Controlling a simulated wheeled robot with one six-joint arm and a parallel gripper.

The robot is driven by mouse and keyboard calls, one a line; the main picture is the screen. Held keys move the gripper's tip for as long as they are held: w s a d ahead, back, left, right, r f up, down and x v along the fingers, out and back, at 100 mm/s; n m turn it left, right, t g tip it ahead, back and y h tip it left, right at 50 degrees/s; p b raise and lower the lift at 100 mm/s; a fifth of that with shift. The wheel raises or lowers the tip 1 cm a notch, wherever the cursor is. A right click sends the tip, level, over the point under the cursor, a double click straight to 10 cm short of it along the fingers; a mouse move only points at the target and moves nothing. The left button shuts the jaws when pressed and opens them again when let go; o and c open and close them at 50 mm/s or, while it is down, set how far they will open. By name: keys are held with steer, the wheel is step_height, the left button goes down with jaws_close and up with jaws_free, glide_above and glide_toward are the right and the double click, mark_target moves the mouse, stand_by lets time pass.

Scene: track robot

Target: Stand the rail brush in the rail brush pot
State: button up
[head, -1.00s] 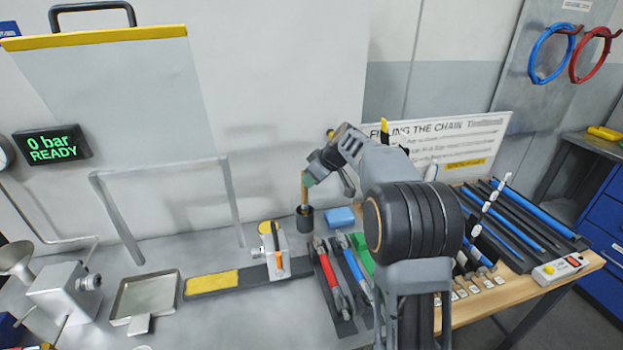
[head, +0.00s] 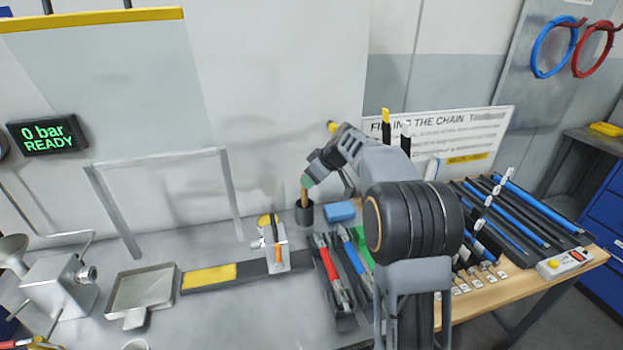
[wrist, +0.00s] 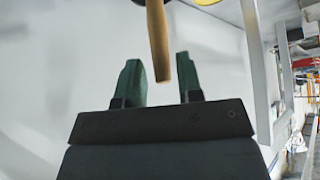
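The rail brush shows as a wooden handle (head: 304,196) rising upright from a small dark pot (head: 304,214) at the back of the bench; its bristle end is hidden. My gripper (head: 309,181) is over the pot, at the upper end of the handle. In the wrist view my gripper (wrist: 162,82) has its green fingertips apart, with the wooden handle (wrist: 157,40) reaching in between them. A gap shows on each side of the handle. A dark rim, probably the pot, is cut off at the top of that view.
A blue block (head: 340,211) stands just right of the pot. Red and blue-handled tools (head: 332,272) lie in front of it. The wall is close behind.

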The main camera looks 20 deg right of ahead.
steer(key=shift+o, duration=1.2)
steer(key=v, duration=1.3)
steer(key=shift+s+r, duration=0.15)
steer(key=shift+r, duration=0.25)
